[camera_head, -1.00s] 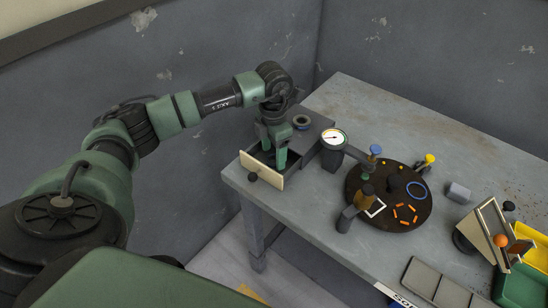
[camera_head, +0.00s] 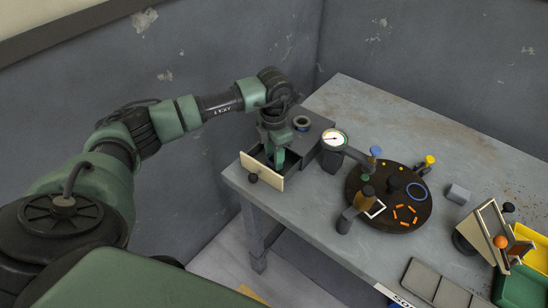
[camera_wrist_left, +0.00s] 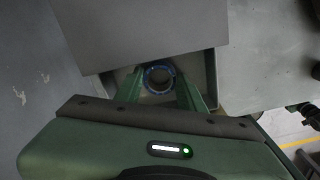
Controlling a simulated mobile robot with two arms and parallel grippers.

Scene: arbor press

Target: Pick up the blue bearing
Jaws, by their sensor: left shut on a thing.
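The blue bearing (camera_wrist_left: 158,76) is a blue-rimmed ring with a dark centre, low inside the open drawer in the left wrist view. My left gripper (camera_wrist_left: 160,88) reaches down into the drawer, its two green fingers on either side of the bearing and shut on it. In the head view the left gripper (camera_head: 275,160) points down behind the drawer's cream front (camera_head: 262,172), and the bearing is hidden there. My right gripper is not in view.
The drawer unit (camera_head: 318,134) stands at the table's left corner with a dark ring (camera_head: 302,123) on top. To its right are a dial gauge (camera_head: 334,139), a dark round plate (camera_head: 390,218) with orange pieces, a grey block (camera_head: 458,194) and a green bin (camera_head: 522,287).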

